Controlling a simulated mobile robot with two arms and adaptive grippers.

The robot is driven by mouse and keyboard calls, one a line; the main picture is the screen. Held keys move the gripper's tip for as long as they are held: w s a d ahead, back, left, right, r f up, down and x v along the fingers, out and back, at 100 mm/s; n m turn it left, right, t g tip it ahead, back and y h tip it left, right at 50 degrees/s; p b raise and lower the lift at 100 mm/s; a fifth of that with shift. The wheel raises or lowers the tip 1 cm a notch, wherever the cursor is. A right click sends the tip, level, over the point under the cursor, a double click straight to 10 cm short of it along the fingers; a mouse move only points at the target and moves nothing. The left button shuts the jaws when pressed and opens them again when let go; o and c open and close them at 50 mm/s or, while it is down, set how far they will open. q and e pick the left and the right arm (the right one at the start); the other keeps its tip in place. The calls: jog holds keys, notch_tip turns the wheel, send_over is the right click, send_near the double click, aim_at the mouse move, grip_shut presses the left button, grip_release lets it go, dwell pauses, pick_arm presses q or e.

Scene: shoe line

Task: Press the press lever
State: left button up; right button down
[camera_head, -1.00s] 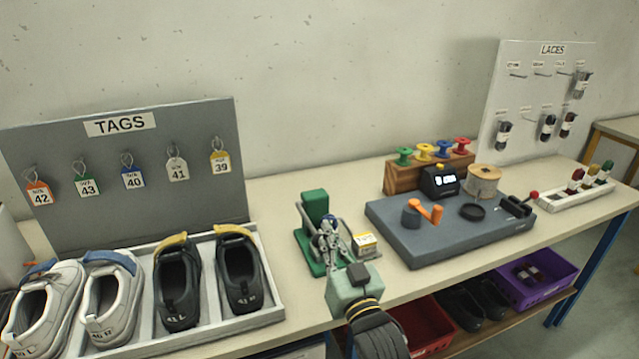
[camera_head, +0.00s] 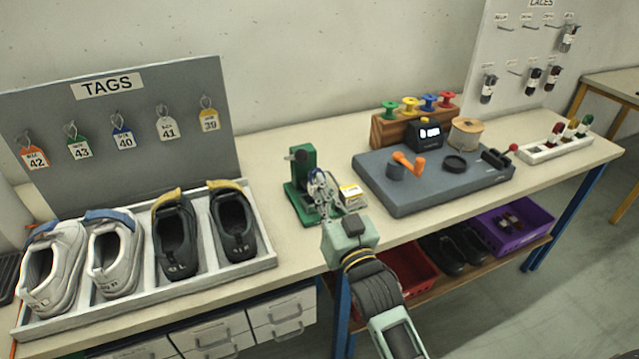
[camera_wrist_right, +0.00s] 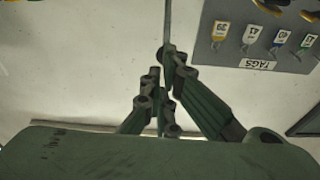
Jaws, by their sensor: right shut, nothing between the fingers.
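The green press (camera_head: 300,185) stands upright on the bench, right of the shoe tray. A dark rounded part (camera_head: 300,156) shows at its upper front; I cannot tell whether this is the lever's end. My right gripper (camera_head: 318,182) is shut and empty, close in front of the press and overlapping it in the head view. It hides part of the press and lever, and I cannot tell whether they touch. In the right wrist view, the closed fingers (camera_wrist_right: 165,85) point toward the wall, with no clear view of the press. My left gripper is not in view.
A small box with a yellow label (camera_head: 352,197) stands just right of the press. A grey work plate (camera_head: 430,190) with an orange-handled tool lies farther right. The shoe tray (camera_head: 262,262) and tag board (camera_head: 60,110) are at left. Bare bench lies between tray and press.

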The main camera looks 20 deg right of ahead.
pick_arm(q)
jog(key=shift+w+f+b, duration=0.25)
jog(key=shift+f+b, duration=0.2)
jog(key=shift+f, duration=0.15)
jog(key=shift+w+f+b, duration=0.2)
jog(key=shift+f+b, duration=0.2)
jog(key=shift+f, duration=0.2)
pick_arm(e)
jog(key=s+f, duration=0.3)
jog(key=s, duration=0.3)
jog(key=shift+f, duration=0.2)
